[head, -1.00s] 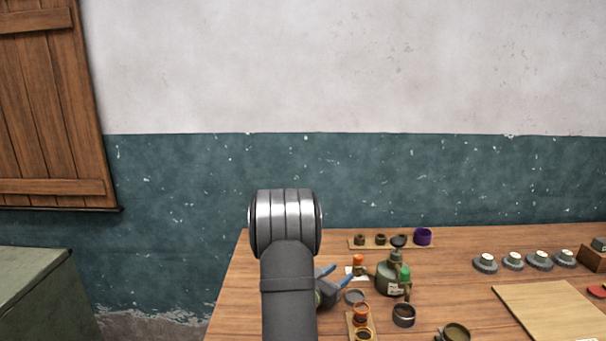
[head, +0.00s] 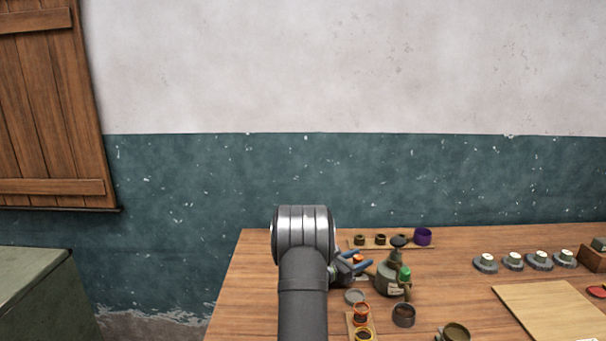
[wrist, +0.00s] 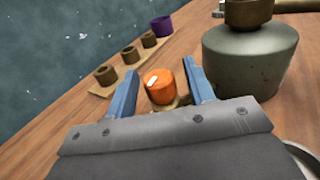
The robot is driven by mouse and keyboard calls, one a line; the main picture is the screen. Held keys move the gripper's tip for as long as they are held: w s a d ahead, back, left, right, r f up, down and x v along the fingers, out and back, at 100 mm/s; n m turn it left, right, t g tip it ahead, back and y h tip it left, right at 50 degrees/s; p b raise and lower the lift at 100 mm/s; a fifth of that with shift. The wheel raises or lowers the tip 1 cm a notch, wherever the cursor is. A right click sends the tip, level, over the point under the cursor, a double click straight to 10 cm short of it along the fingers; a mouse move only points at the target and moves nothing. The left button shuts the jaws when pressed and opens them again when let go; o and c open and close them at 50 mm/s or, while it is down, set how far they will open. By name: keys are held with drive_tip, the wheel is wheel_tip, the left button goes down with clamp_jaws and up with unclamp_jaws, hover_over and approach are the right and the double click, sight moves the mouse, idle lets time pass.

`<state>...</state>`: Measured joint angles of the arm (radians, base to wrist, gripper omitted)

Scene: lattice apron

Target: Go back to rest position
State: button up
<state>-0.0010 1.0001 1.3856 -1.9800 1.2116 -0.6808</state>
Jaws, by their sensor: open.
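My gripper (head: 363,259) is open over the left part of the wooden table. Its blue fingers also show in the wrist view (wrist: 158,70), spread on either side of a small orange-topped piece (wrist: 160,88). That piece (head: 357,258) is partly covered by the fingers in the head view. Both fingers look apart from it, and nothing is visibly gripped. My arm's large grey joint stands at the table's left end and hides part of the table behind it.
A grey-green flask (head: 389,279) stands just right of my gripper and is large in the wrist view (wrist: 250,58). Behind is a strip (head: 370,243) with dark rings and a purple ring (head: 422,236). Orange rings (head: 361,312) and a dark cup (head: 403,315) stand in front. A wooden board (head: 550,308) lies right.

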drive_tip(key=m+g+h, duration=0.2)
drive_tip(key=m+g, duration=0.2)
drive_tip(key=g, duration=0.2)
drive_tip(key=shift+a+m+g, duration=0.25)
drive_tip(key=shift+m+g, duration=0.05)
drive_tip(key=a, duration=0.3)
drive_tip(key=s+a, duration=0.1)
drive_tip(key=a, duration=0.5)
drive_tip(key=shift+s+a, duration=0.2)
drive_tip(key=shift+a, duration=0.1)
